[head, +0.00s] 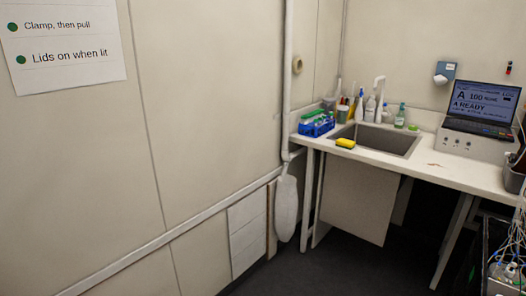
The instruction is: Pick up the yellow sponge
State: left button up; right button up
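The yellow sponge (345,143) lies on the white counter (455,172), at the front left edge of the sink (385,138). It is small in the head view and nothing covers it. Neither of my grippers shows in this view.
A blue rack with bottles (316,124) stands left of the sponge. Several bottles and a white tap (379,84) stand behind the sink. A device with a screen (480,110) is on the counter at right. A dark cart with cables (495,240) is at lower right. The dark floor (340,270) before the counter is clear.

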aim_at(343, 143)
jog(key=i+z, duration=0.2)
jog(key=i, duration=0.3)
jog(key=i+j+z, duration=0.15)
jog(key=i, duration=0.4)
jog(key=i+j+z, duration=0.2)
jog(key=i, duration=0.3)
jog(key=l, duration=0.1)
